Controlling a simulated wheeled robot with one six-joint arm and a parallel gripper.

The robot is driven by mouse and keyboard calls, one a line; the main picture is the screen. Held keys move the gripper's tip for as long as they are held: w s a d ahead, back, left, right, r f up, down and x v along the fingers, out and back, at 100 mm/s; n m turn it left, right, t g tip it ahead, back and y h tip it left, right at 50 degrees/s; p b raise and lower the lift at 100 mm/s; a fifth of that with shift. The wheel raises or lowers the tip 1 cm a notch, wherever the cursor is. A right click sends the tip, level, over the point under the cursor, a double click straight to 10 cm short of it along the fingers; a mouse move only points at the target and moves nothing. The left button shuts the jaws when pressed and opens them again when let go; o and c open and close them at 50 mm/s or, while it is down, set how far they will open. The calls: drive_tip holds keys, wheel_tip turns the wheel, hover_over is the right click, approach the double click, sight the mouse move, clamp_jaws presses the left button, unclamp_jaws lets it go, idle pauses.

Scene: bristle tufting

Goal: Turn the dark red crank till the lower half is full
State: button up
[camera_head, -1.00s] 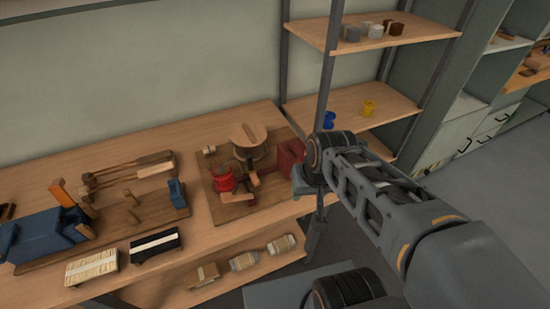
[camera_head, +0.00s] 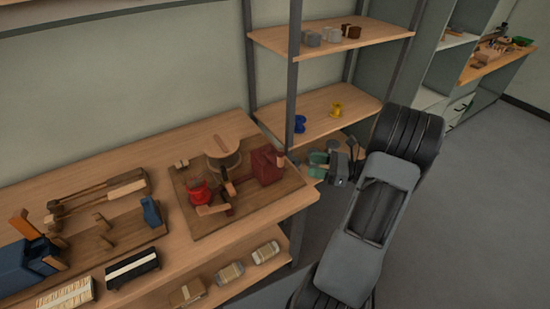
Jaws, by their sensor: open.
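A wooden board (camera_head: 186,222) on the bench bears a small machine. It has a round wooden-topped drum (camera_head: 222,159), a bright red spool (camera_head: 199,192) and a dark red block (camera_head: 267,165). A small crank-like part (camera_head: 228,187) with a wooden grip (camera_head: 212,210) stands at the front middle. I cannot tell for certain whether it is the dark red crank, nor how full the lower half is. My gripper (camera_head: 338,166) is to the right of the board, past the bench end, apart from the machine. It is open and small in view, partly hidden by my arm.
A blue tool (camera_head: 28,262), brushes (camera_head: 134,270) and wooden rods (camera_head: 110,190) lie on the bench at left. Shelves hold blue (camera_head: 299,123) and yellow (camera_head: 336,110) spools and small pots (camera_head: 330,36). Wrapped bundles (camera_head: 229,274) lie below the bench top. Floor at right is clear.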

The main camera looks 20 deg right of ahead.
sight(273, 153)
drive_tip(key=p+x, duration=0.1)
drive_tip(key=x, duration=1.2)
drive_tip(key=shift+p, duration=0.4)
drive_tip(key=shift+c, duration=0.2)
clamp_jaws()
